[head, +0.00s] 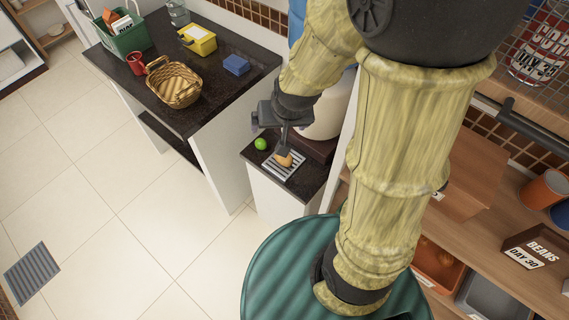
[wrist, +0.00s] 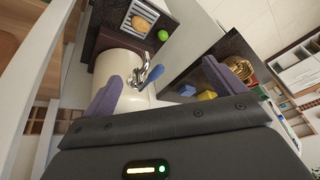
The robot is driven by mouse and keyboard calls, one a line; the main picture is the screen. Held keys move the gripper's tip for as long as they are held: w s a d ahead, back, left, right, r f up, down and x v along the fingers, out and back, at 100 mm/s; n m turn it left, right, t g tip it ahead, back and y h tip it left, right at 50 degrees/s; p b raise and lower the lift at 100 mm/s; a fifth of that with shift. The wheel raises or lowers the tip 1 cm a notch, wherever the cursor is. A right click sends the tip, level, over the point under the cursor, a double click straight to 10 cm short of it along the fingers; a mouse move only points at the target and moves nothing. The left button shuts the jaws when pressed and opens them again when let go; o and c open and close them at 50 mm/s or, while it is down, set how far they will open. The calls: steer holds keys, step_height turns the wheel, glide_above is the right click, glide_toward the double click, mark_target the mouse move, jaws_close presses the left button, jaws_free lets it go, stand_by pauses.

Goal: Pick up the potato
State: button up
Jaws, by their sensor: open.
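The potato (head: 285,160) is a small tan-orange lump on a striped rack (head: 271,170) on a small dark counter. It also shows in the wrist view (wrist: 141,25) near the top, on the striped rack (wrist: 146,9). In the wrist view the gripper's purple-grey fingers (wrist: 160,84) are spread wide with nothing held. The potato lies outside the gap between them, towards the top of the picture. Contact between finger and potato cannot be told.
A green lime (head: 261,143) lies beside the rack. A cream rounded vessel (head: 327,117) stands behind, with a metal tap (wrist: 150,72) in the wrist view. A larger counter at left holds a wicker basket (head: 174,85), blue block (head: 236,65), yellow box (head: 198,40) and red mug (head: 136,63).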

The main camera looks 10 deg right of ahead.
steer(key=w+a+f+m+t+h+b, duration=0.1)
steer(key=w+a+f+b, duration=0.25)
steer(key=f, duration=0.25)
steer(key=w+a+f+m+t+b, duration=0.2)
steer(key=w+f+b, duration=0.3)
steer(key=f, duration=0.2)
steer(key=m+t+h+b, duration=0.1)
steer(key=m+h+b, duration=0.5)
steer(key=h+b, duration=1.05)
glide_toward(276, 170)
step_height(276, 170, up, 6)
steer(key=s+a+y+b, duration=0.1)
steer(key=s+y+b, duration=0.1)
steer(key=y+b, duration=0.2)
steer(key=shift+s, duration=0.2)
steer(key=x, duration=1.2)
steer(key=shift+w+b, duration=0.25)
steer(key=shift+b, duration=0.05)
